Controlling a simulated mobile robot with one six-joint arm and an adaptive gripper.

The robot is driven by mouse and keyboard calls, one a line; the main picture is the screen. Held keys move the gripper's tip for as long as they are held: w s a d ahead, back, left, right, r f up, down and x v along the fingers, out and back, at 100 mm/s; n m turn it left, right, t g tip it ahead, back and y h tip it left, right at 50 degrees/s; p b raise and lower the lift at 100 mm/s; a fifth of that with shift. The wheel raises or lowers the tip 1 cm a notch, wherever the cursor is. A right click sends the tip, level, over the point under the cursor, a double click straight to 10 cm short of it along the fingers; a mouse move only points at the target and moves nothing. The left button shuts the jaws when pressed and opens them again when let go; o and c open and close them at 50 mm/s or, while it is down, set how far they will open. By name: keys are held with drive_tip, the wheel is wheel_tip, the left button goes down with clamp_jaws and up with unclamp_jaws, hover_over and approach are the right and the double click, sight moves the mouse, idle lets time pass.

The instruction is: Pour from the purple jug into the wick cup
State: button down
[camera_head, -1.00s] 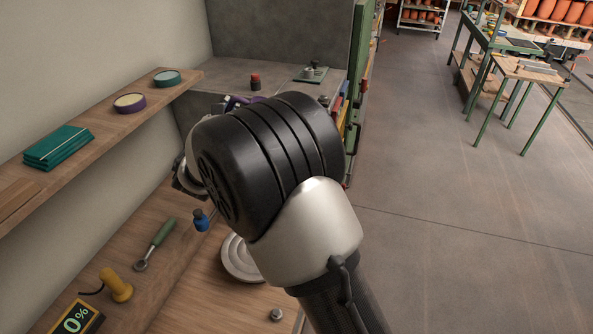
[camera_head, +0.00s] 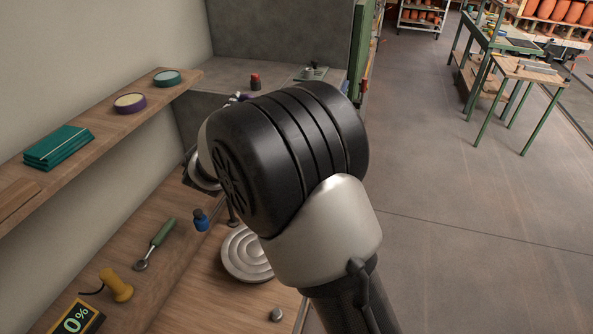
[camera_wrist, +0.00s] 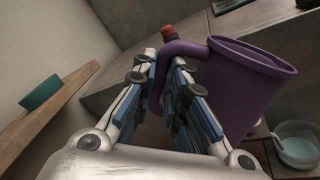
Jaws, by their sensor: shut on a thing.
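The purple jug (camera_wrist: 240,85) fills the right of the wrist view, with its open rim toward the upper right. It looks slightly tilted in that view; its contents are hidden. My gripper (camera_wrist: 165,62) is shut on the jug's handle, with the blue-padded fingers on either side of it. A pale blue round cup (camera_wrist: 299,146) shows below the jug at the lower right, apart from it; I cannot tell whether this is the wick cup. In the head view my arm hides the gripper and nearly all of the jug.
A ribbed round disc (camera_head: 243,258), a blue bottle (camera_head: 200,221), a green-handled tool (camera_head: 156,243) and a yellow item (camera_head: 117,284) are on the wooden bench. A wooden shelf (camera_head: 105,130) runs along the left wall. A red-topped item (camera_head: 255,81) stands on the grey bench behind.

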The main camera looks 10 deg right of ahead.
drive_tip(key=shift+s+d+r+m, duration=0.1)
drive_tip(key=shift+d+r+m, duration=0.25)
drive_tip(key=shift+m, duration=0.3)
drive_tip(key=shift+s+d+r+m, duration=0.1)
drive_tip(key=shift+d+m, duration=0.3)
drive_tip(key=shift+m, duration=0.25)
idle(2.8)
